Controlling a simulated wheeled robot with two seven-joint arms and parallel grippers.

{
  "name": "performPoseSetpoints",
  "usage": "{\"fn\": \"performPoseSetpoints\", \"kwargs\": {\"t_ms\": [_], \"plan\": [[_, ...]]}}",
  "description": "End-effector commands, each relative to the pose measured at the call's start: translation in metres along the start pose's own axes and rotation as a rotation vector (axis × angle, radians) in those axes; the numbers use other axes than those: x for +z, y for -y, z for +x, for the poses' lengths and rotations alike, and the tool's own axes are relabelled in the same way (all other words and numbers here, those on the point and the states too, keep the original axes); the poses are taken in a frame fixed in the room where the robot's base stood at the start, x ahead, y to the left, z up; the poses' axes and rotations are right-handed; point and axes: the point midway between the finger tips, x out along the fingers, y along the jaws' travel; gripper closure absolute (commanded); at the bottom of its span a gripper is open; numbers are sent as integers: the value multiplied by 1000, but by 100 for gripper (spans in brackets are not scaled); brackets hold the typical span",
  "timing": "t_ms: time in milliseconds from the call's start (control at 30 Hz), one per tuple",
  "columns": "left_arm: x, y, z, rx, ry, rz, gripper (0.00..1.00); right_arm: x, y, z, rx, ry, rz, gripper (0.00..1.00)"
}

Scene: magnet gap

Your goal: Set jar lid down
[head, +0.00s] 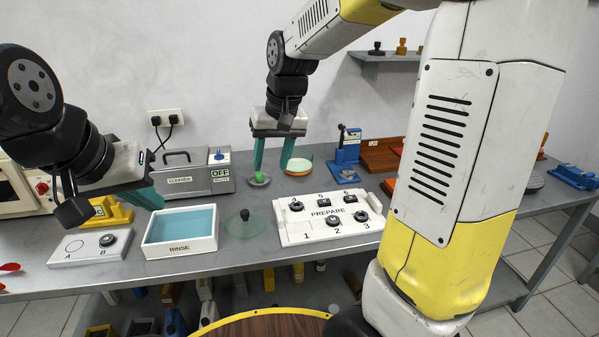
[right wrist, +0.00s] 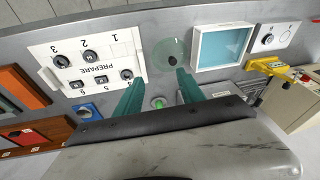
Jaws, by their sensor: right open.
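A clear, greenish round lid with a dark knob (head: 244,222) lies flat on the bench between the rinse tray and the PREPARE board. It also shows in the right wrist view (right wrist: 172,52), just beyond my fingertips. My right gripper (head: 273,168) is open, its two teal fingers apart with nothing between them, above the bench behind the lid. The fingers also show in the right wrist view (right wrist: 160,77). My left gripper (head: 148,197) is at the left, near the rinse tray's back left corner; its fingers overlap, so its opening is unclear.
The rinse tray (head: 180,247) holds blue liquid. The PREPARE board (head: 300,229) carries several dark knobbed pieces. A small green-topped round object (head: 259,179) and an orange-rimmed dish (head: 299,168) stand behind. A grey cleaner box (head: 190,178), a blue fixture (head: 346,160) and an A/B board (head: 70,250) stand around.

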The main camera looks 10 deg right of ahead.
Motion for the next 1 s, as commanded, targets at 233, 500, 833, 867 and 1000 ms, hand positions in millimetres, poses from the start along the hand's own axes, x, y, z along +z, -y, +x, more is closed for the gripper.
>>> {"fn": "performPoseSetpoints", "kwargs": {"t_ms": [233, 500, 833, 867, 1000], "plan": [[0, 0, 0, 0, 0, 0, 100, 85, -28, -72, -37, -166, 36, 54], [0, 0, 0, 0, 0, 0, 100, 150, -37, -93, -12, -282, 47, 54], [0, 0, 0, 0, 0, 0, 100, 161, -38, -93, -5, -300, 47, 54], [0, 0, 0, 0, 0, 0, 100, 160, -38, -93, -5, -300, 47, 54], [0, 0, 0, 0, 0, 0, 100, 160, -38, -93, -5, -300, 47, 54]]}}
